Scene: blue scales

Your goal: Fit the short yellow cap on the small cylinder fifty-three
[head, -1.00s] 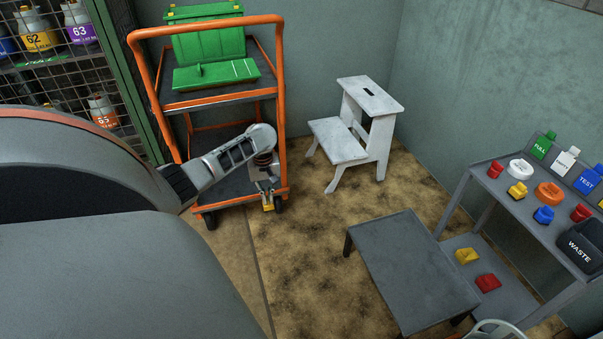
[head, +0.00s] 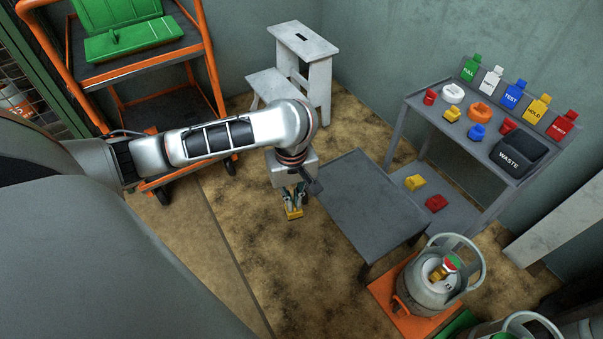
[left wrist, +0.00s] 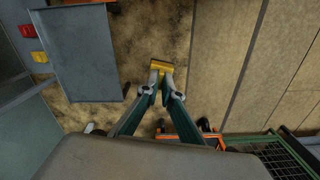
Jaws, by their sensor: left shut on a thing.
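My left gripper (head: 294,205) is shut on a yellow cap (head: 294,214) and holds it above the mottled floor, left of the low grey table. In the left wrist view the cap (left wrist: 161,66) sits between the fingertips (left wrist: 162,78). A grey cylinder (head: 436,290) with a round handle collar stands on an orange base at lower right, well apart from the gripper. A red, white and green piece shows inside its collar. No number fifty-three is readable on it. More cylinders are cut off at the bottom right edge (head: 530,327). My right gripper is not in view.
The low grey table (head: 365,200) lies between the gripper and a grey shelf stand (head: 425,100) with coloured caps, tags and a black waste bin (head: 520,152). A white step stool (head: 305,60) and an orange trolley (head: 150,62) stand behind. The floor below the gripper is clear.

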